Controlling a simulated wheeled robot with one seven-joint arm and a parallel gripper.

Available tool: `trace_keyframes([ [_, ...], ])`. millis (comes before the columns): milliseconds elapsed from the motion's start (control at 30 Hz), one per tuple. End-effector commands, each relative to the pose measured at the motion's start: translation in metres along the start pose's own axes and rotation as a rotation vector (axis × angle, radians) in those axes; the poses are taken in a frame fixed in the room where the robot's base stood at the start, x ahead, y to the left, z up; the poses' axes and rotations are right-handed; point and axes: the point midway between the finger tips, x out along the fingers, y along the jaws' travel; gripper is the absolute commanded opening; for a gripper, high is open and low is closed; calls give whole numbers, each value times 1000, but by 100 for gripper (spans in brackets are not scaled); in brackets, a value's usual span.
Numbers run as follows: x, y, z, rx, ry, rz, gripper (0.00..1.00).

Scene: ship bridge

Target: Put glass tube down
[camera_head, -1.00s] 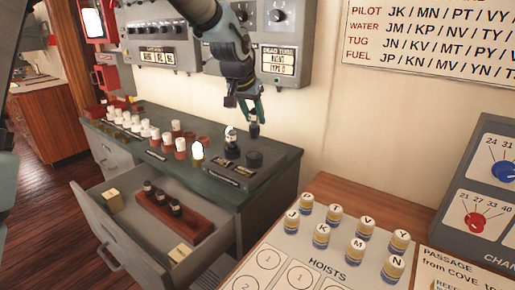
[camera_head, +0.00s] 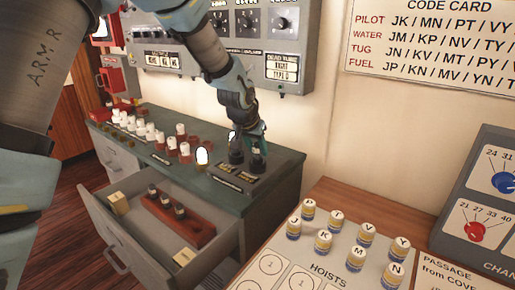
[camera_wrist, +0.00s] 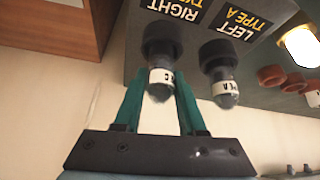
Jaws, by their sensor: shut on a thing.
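My gripper (camera_head: 256,138) is shut on a glass tube with a black base and white band, partly hidden by the fingers in the head view. In the wrist view this glass tube (camera_wrist: 160,88) stands between the green fingers (camera_wrist: 160,98), its base at the black socket marked RIGHT (camera_wrist: 163,38). I cannot tell whether it is fully seated. A second tube, marked type A (camera_wrist: 226,92), stands in the neighbouring socket marked LEFT (camera_wrist: 218,54).
Small white-topped and red pieces and a glowing bulb (camera_head: 203,155) stand left on the green cabinet top (camera_head: 285,162). The open drawer (camera_head: 140,237) below holds a wooden rack (camera_head: 197,230) with several tubes. Lettered pegs (camera_head: 325,240) stand on the desk at right.

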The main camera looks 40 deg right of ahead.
Motion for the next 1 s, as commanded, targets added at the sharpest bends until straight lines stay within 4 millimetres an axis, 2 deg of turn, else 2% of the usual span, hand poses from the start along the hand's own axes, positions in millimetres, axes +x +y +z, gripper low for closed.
trace_keyframes([
  [100, 5, 0, 3, 0, 0, 0, 0],
  [133, 4, 0, 2, 0, 0, 0, 42],
  [367, 3, 0, 2, 0, 0, 0, 68],
  [633, 2, 0, 1, 0, 0, 0, 70],
  [800, -7, 0, -2, -1, 2, 0, 70],
  [867, -15, -1, -1, -2, 2, 0, 70],
  [1000, -42, -1, -2, -3, 6, -1, 70],
])
